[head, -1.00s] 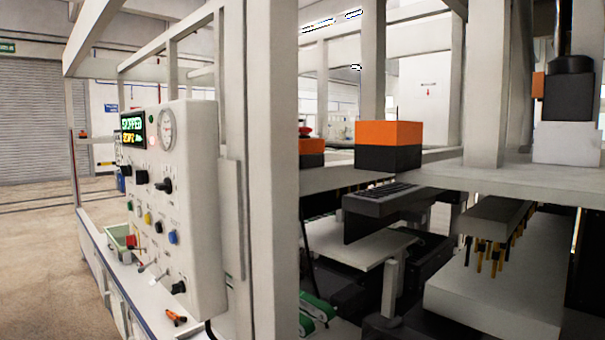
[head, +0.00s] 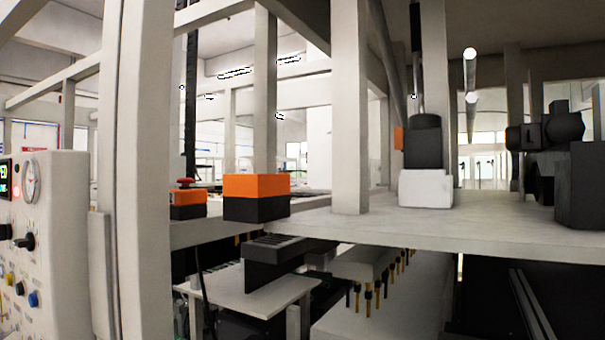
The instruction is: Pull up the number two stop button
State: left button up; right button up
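A red mushroom-shaped stop button (head: 186,182) sits on top of a small orange and black box (head: 188,204) on the machine's ledge, left of centre in the head view. A larger orange and black box (head: 257,198) stands nearer, to its right; no button shows on its top from here. I cannot read any number on either box, so I cannot tell which is number two. Whether the red button is up or pressed in is too small to tell. Neither of my grippers is in view.
A control panel (head: 50,240) with gauge, knobs and coloured buttons is cut off at the left edge. A thick white post (head: 143,170) stands between it and the boxes. A white ledge (head: 480,228) runs right, carrying dark machine parts.

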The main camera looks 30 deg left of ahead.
aim_at(184, 182)
jog(key=z, duration=2)
jog(key=k, duration=1.5)
jog(key=u, duration=1.75)
